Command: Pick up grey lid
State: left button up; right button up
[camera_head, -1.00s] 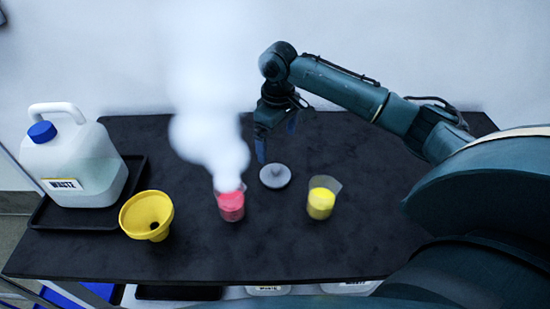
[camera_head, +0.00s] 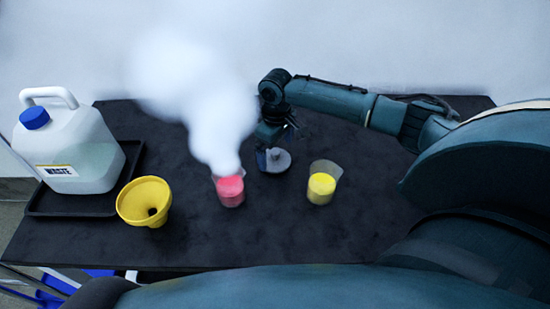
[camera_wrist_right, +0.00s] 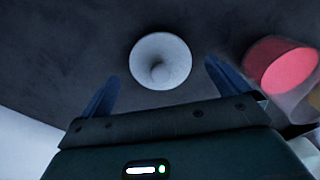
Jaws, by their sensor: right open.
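The grey lid (camera_head: 276,161) is a round disc with a small knob, lying on the black table between and behind the two beakers. In the right wrist view the lid (camera_wrist_right: 160,61) lies just beyond the fingertips, roughly centred between them. My right gripper (camera_head: 270,155) is low over the lid in the head view and hides part of it. In the right wrist view the right gripper (camera_wrist_right: 160,80) has its blue fingers spread wide with nothing between them. My left gripper is not in view.
A smoking beaker of pink liquid (camera_head: 230,190) stands left of the lid. A beaker of yellow liquid (camera_head: 321,187) stands right. A yellow funnel (camera_head: 143,203) and a waste jug (camera_head: 70,150) on a black tray (camera_head: 52,205) are at the left. The table's right side is clear.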

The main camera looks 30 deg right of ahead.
notch_tip(320, 180, down, 2)
jog(key=c, duration=0.9)
